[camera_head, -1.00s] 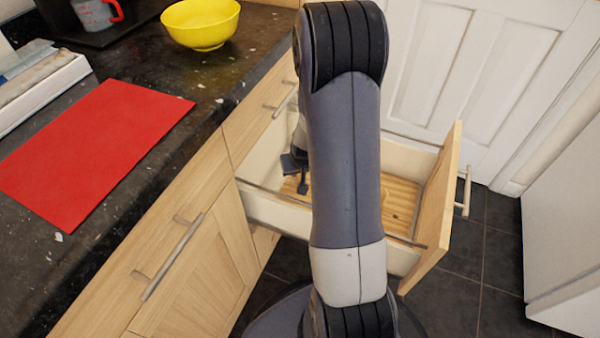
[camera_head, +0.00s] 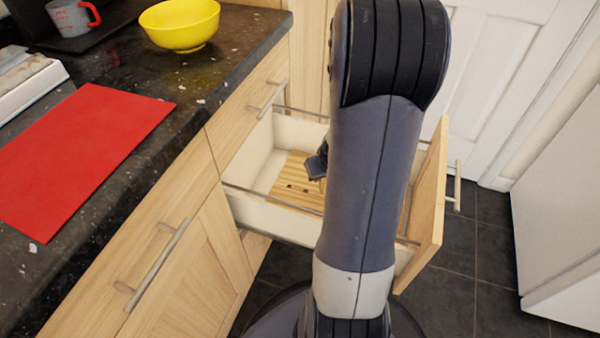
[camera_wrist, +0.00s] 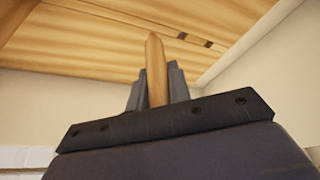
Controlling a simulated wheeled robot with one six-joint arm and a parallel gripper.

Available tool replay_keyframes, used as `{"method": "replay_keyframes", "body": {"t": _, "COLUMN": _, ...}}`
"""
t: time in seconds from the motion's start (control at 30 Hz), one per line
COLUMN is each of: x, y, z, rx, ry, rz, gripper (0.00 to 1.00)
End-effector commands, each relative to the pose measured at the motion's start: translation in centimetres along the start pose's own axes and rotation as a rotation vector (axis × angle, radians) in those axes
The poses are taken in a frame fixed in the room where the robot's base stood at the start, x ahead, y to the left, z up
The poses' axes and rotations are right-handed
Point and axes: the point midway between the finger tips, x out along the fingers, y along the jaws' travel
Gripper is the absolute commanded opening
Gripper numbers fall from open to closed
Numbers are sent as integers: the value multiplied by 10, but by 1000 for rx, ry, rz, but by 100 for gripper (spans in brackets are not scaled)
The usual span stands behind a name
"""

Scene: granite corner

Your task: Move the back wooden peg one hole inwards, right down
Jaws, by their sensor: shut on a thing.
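A wooden peg (camera_wrist: 155,62) stands between the two fingers of my gripper (camera_wrist: 156,85) in the wrist view. The gripper is shut on it. The peg's lower part is hidden by the fingers and gripper body. The wooden peg board (camera_wrist: 110,42) shows beyond it, with two dark holes near the drawer wall. I cannot tell whether the peg touches the board. In the head view the board (camera_head: 300,170) lies in the open drawer with small dark holes. My gripper (camera_head: 317,165) is partly visible over the board, left of my arm. The peg is hidden there.
The open drawer (camera_head: 265,212) has pale side walls and a wooden front (camera_head: 432,205). My arm hides its middle. The dark counter (camera_head: 190,100) holds a red mat (camera_head: 75,150), a yellow bowl (camera_head: 180,25) and a grey cup (camera_head: 70,17). A white cabinet (camera_head: 565,200) stands right.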

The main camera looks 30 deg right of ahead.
Motion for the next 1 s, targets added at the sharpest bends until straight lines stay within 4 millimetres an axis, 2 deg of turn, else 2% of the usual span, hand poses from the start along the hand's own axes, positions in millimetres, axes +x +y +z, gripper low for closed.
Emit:
{"method": "replay_keyframes", "body": {"t": 0.03, "x": 0, "y": 11, "z": 8, "rx": 8, "ry": 2, "rz": 4, "gripper": 0}}
{"method": "replay_keyframes", "body": {"t": 0.2, "x": -9, "y": 36, "z": 26, "rx": 5, "ry": 1, "rz": 3, "gripper": 0}}
{"method": "replay_keyframes", "body": {"t": 0.4, "x": -16, "y": 54, "z": 40, "rx": 1, "ry": 0, "rz": 2, "gripper": 0}}
{"method": "replay_keyframes", "body": {"t": 0.6, "x": -21, "y": 61, "z": 44, "rx": -1, "ry": 0, "rz": 0, "gripper": 0}}
{"method": "replay_keyframes", "body": {"t": 1.0, "x": -36, "y": 62, "z": 38, "rx": -3, "ry": 0, "rz": 0, "gripper": 0}}
